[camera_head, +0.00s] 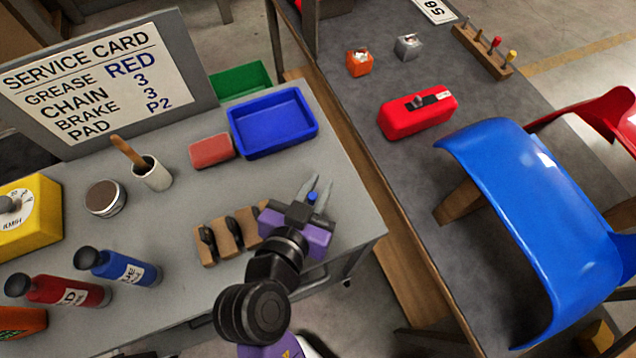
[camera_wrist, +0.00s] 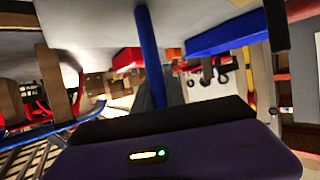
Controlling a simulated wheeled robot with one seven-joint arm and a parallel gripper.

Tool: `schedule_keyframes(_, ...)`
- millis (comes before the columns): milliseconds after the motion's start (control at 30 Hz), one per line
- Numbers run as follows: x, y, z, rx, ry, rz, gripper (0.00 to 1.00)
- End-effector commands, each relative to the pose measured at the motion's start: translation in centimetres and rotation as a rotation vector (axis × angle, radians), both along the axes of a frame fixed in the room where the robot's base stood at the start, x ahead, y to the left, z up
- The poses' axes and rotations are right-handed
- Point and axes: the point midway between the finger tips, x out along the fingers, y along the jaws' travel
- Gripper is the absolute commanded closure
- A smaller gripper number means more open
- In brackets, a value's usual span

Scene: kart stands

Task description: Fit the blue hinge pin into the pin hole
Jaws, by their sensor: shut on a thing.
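The blue hinge pin (camera_head: 312,197) is between the grey fingers of my gripper (camera_head: 316,184), which is shut on it. In the head view only its small blue end shows. In the wrist view the pin (camera_wrist: 149,50) is a long blue rod rising from between the fingers. My gripper is over the right part of the left grey table (camera_head: 345,215), right of a wooden holder with dark tools. I cannot make out the pin hole in either view.
A blue tray (camera_head: 236,128), red block (camera_head: 211,151) and white cup (camera_head: 152,175) stand on the left table. Across a gap, the other bench holds a red case (camera_head: 417,113), orange cube (camera_head: 359,63), grey cube (camera_head: 408,46), peg rack (camera_head: 483,52) and large blue fairing (camera_head: 535,200).

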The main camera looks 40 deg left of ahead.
Motion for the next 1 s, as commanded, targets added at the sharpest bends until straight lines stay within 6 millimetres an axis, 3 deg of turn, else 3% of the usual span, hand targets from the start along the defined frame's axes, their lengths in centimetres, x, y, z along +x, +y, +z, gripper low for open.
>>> schedule_keyframes(267,0.0,0.0,-0.3,0.001,-0.001,0.0,1.0)
schedule_keyframes(300,0.0,0.0,-0.2,0.001,-0.001,0.0,0.79)
schedule_keyframes(400,0.0,0.0,-0.2,0.001,-0.001,0.0,0.62)
schedule_keyframes(800,0.0,0.0,0.4,0.0,-0.001,0.0,0.62)
schedule_keyframes(1000,-2.9,-1.1,1.3,0.003,0.0,0.001,0.62)
